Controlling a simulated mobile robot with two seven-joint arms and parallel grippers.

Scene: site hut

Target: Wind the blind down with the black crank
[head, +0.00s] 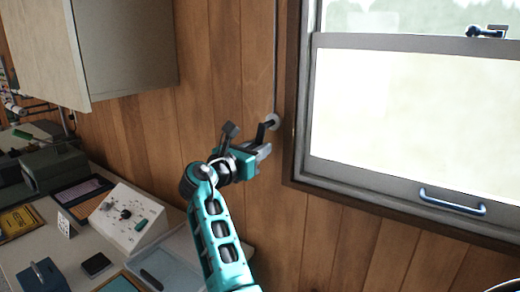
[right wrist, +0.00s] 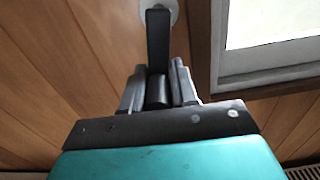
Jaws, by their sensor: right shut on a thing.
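The black crank (head: 262,129) sits on a pale round mount (head: 273,121) on the wood wall, left of the window frame. Its arm slants down and left from the mount. In the right wrist view the crank (right wrist: 158,42) hangs down from the mount, and its grip lies between the fingers. My right gripper (head: 263,152) is shut on this grip; the fingers also show in the right wrist view (right wrist: 158,92). A thin dark line runs up the wall from the mount. I cannot tell any blind from the window's pale pane (head: 410,115). My left gripper is out of view.
The window frame (head: 297,100) stands close right of the crank, with a blue handle (head: 452,203) low on the sash. A wall cabinet (head: 125,45) hangs upper left. Below it, a worktop carries a sloped control box (head: 122,218) and a shallow tray (head: 180,260).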

